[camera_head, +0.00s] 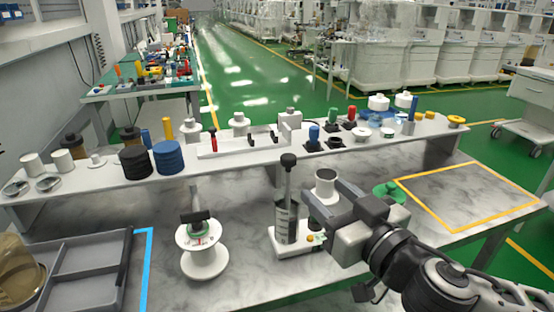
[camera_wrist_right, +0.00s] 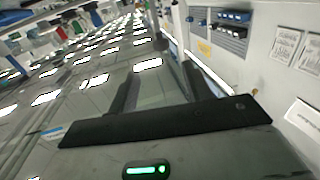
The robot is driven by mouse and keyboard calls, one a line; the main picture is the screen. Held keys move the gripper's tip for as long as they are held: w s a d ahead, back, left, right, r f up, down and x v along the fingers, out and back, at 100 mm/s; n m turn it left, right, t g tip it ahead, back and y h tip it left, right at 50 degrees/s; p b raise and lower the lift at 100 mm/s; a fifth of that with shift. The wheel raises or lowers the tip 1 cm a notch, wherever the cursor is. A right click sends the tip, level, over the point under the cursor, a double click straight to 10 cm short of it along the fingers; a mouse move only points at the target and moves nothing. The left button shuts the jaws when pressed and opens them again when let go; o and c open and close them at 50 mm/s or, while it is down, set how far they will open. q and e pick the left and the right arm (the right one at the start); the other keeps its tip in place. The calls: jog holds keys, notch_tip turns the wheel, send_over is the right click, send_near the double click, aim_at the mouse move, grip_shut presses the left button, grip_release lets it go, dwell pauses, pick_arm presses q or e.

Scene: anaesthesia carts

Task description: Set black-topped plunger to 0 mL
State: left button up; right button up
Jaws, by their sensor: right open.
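The black-topped plunger (camera_head: 288,160) stands upright, its pale rod raised well out of a dark grey syringe barrel (camera_head: 287,222). The barrel stands in a white base (camera_head: 283,246) on the marbled table. My right gripper (camera_head: 322,196) comes in from the right and is open, just right of the barrel and lower than the black top. It looks apart from the plunger. The right wrist view shows its two dark fingers (camera_wrist_right: 160,85) spread, with no plunger visible between them. My left gripper is not in view.
A white cup-like cylinder (camera_head: 326,183) shows close behind my right gripper. A white spool-like stand (camera_head: 202,250) is left of the syringe. A grey tray (camera_head: 85,268) lies at far left. A raised shelf (camera_head: 225,160) with small items runs behind. The yellow-outlined area (camera_head: 470,195) is clear.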

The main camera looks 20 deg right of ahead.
aim_at(293, 163)
jog(key=b+x, duration=0.3)
jog(key=x, duration=0.4)
jog(key=shift+w+a+r, duration=0.15)
jog(key=shift+w, duration=0.15)
jog(key=x, duration=0.5)
jog(key=shift+w+a, duration=0.1)
jog(key=shift+w, duration=0.3)
jog(key=shift+w+a+f+p, duration=0.15)
jog(key=shift+w+f+p, duration=0.15)
jog(key=shift+w, duration=0.35)
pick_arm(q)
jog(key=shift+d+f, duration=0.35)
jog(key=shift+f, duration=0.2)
